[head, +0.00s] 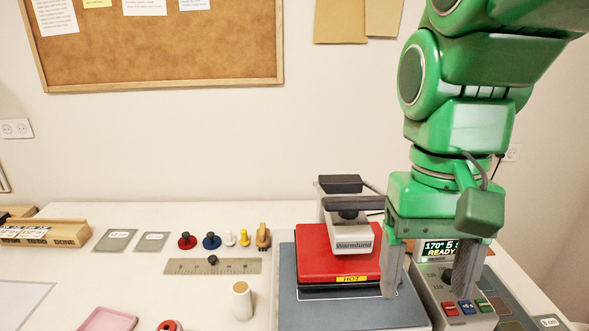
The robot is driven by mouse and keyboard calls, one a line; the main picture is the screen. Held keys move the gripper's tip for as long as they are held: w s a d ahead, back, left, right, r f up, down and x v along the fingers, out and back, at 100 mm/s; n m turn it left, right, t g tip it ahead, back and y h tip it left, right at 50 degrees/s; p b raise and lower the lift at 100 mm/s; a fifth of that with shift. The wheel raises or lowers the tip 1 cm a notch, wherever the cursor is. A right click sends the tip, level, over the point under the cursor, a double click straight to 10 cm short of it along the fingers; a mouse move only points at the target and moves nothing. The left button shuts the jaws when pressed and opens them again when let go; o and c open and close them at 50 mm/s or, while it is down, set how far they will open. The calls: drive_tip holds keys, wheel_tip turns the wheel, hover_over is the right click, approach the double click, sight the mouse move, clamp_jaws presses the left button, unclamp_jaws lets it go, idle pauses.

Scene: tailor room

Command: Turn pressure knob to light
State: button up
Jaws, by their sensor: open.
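A heat press labelled Warmlund (354,245) stands at the right, with a red plate (322,252) marked HOT. A black knob (348,213) shows on top of its head. Its grey control box (428,302) has a display (439,248) reading 170°, 5 s, READY, and red, blue and green buttons. I cannot read a pressure setting or tell which knob sets pressure. My gripper (424,295) points down, open, its fingers apart over the control box's left edge.
Left of the press are a ruler (190,267), several coloured pegs (212,241), a white cylinder (242,303), a pink tray (106,320) and grey cards (116,241). A wooden holder (45,233) stands far left. A corkboard (160,50) hangs behind.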

drive_tip(key=w+m+t, duration=0.2)
drive_tip(key=w+m, duration=1)
drive_tip(key=w, duration=2.3)
drive_tip(key=shift+d+f, duration=0.2)
drive_tip(key=shift+f, duration=1.15)
drive_tip(key=shift+d+f, duration=0.15)
drive_tip(key=shift+f, duration=1.2)
drive_tip(key=shift+w+f, duration=0.15)
drive_tip(key=shift+f, duration=1.95)
drive_tip(key=shift+w+f, duration=0.1)
drive_tip(key=shift+f, duration=1.95)
drive_tip(key=c, duration=1.1)
drive_tip(key=shift+o, duration=0.2)
